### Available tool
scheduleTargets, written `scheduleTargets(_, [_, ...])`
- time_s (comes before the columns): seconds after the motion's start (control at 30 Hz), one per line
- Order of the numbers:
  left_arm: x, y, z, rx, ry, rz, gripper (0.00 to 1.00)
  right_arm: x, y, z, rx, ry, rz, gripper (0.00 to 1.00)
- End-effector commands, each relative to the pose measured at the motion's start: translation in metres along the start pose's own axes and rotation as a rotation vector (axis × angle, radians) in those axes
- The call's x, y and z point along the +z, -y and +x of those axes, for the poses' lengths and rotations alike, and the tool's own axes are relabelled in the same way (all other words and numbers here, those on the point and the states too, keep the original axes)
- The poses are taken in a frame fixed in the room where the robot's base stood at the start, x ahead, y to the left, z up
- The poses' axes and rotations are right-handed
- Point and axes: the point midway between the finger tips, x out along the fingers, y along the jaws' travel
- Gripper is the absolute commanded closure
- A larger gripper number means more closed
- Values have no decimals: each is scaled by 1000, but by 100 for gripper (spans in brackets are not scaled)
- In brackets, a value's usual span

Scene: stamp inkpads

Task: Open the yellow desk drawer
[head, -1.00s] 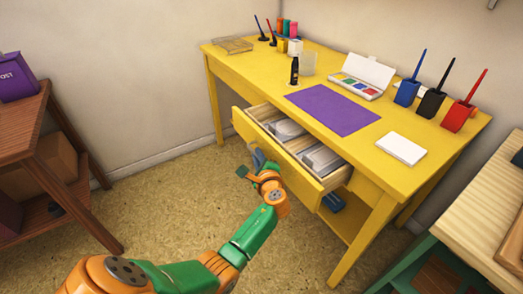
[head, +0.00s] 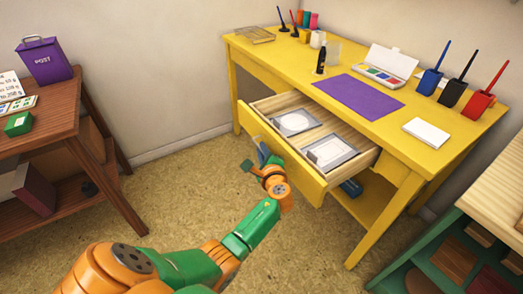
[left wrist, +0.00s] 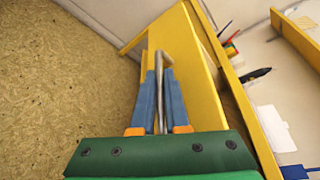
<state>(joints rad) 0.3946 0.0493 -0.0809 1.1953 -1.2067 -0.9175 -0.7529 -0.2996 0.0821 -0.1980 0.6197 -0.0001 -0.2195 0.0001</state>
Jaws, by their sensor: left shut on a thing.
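The yellow desk (head: 440,145) has its drawer (head: 309,185) pulled well out, with its inside open to view. My left gripper (head: 262,152) is at the outer face of the drawer front. In the left wrist view, the blue fingers of my left gripper (left wrist: 159,72) are shut on the metal bar handle (left wrist: 159,62). In the head view the handle is mostly hidden by the gripper. My right gripper is not in view.
On the desk top are a purple mat (head: 358,96), a paint box (head: 386,70), a white block (head: 426,133) and several pen holders. A wooden shelf unit with a purple post box (head: 45,60) stands at left. A green-framed table (head: 497,190) is at right. The floor before the drawer is clear.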

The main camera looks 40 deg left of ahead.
Motion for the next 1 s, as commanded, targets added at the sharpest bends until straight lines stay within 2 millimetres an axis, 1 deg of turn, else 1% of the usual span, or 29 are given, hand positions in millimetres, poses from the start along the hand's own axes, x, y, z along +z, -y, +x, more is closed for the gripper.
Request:
scheduleTargets(0.1, [-1, -1, 0, 1, -2, 1, 100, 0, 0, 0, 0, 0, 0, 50])
scheduleTargets(0.13, [-1, -1, 0, 1, -2, 1, 82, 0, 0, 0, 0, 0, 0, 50])
scheduleTargets(0.17, [-1, -1, 0, 1, -2, 1, 75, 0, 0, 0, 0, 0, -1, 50])
scheduleTargets(0.47, [0, 0, -2, 0, -1, 1, 75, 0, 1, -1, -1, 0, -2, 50])
scheduleTargets(0.53, [0, 1, -11, 0, -2, 2, 75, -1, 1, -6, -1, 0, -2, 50])
scheduleTargets(0.6, [1, 3, -27, 1, -4, 0, 75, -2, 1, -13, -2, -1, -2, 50])
scheduleTargets(0.7, [0, 2, -49, 2, -3, -1, 75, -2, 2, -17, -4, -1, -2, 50])
scheduleTargets(0.8, [0, 0, -64, 2, -3, 1, 75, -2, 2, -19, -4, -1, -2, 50])
scheduleTargets(0.9, [-1, 0, -71, 1, -2, 2, 75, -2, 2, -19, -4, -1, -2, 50])
scheduleTargets(1.0, [-1, 0, -72, 0, -2, 2, 75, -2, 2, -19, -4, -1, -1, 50])
